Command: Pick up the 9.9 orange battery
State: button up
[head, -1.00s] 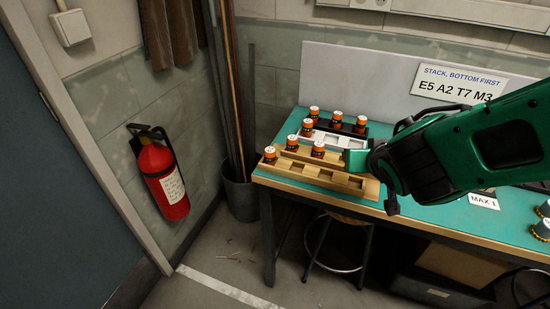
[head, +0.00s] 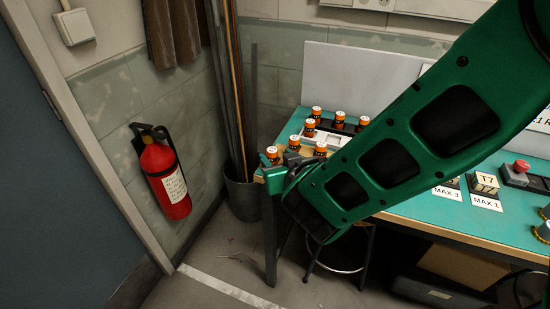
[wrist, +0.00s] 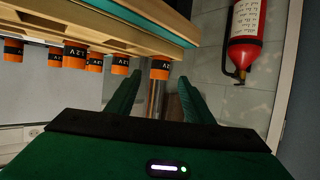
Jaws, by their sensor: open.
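Several orange batteries with black bands and white tops stand in stepped racks at the bench's left end. The front-left battery (head: 272,154) is beside my gripper (head: 280,172), which is partly hidden behind my arm in the head view. In the wrist view my gripper (wrist: 158,92) is open and empty. One orange battery (wrist: 160,69) shows in the gap between the fingers, beyond their tips; no contact is visible. Other batteries (wrist: 120,65) line up left of it. No 9.9 marking is legible, so I cannot tell which battery carries it.
The wooden bench edge (wrist: 150,15) and racks are close to the fingers. Neighbouring batteries (head: 320,149) stand to the right. A bin with long rods (head: 241,195) and a red fire extinguisher (head: 166,177) are left of the bench.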

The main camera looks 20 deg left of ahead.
aim_at(274, 155)
jog(key=shift+x, duration=2.7)
jog(key=shift+d+f, duration=0.1)
jog(key=shift+d, duration=0.05)
grip_shut()
